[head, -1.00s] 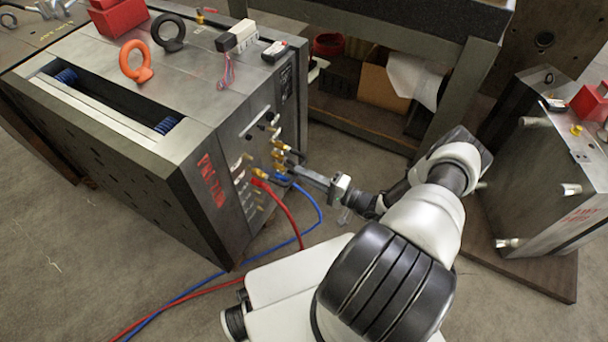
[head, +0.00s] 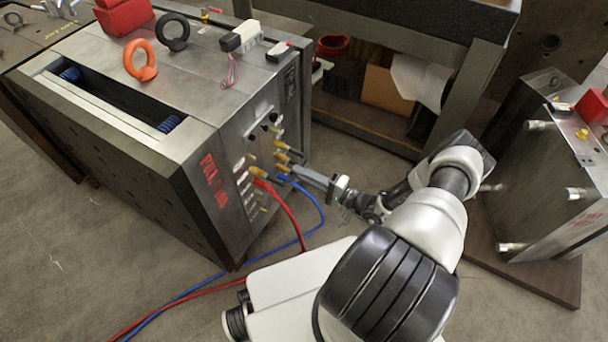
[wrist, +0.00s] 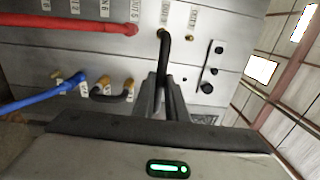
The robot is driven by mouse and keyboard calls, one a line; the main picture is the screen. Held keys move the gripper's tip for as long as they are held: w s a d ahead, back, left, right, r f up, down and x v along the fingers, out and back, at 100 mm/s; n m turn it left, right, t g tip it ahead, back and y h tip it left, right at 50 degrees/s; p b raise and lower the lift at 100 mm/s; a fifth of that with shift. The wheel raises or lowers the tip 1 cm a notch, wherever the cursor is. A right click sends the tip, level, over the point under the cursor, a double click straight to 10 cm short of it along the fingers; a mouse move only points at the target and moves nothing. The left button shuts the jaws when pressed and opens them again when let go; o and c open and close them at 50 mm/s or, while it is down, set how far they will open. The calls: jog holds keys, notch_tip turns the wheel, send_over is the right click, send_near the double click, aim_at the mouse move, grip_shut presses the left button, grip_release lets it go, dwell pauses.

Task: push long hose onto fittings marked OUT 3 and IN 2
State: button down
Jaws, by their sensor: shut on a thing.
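The mould base (head: 215,150) stands at the left in the head view, with brass fittings and small labels on its side face. In the wrist view a black hose (wrist: 164,52) runs from a brass fitting on that face down between the fingers of my gripper (wrist: 166,84). My gripper is shut on this hose, close to the face; it also shows in the head view (head: 296,171). The hose's upper end meets the fitting, but how far it is pushed on I cannot tell. Its other end is hidden by the fingers.
A red hose (wrist: 68,24) and a blue hose (wrist: 45,97) are on other fittings of the face. A short black hose (wrist: 106,98) loops between lower fittings beside my fingers. A second mould base (head: 550,190) stands on the right.

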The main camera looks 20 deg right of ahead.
jog(key=shift+w+a, duration=0.1)
jog(key=shift+w, duration=0.05)
jog(key=c, duration=1.3)
grip_release()
jog(key=v, duration=0.7)
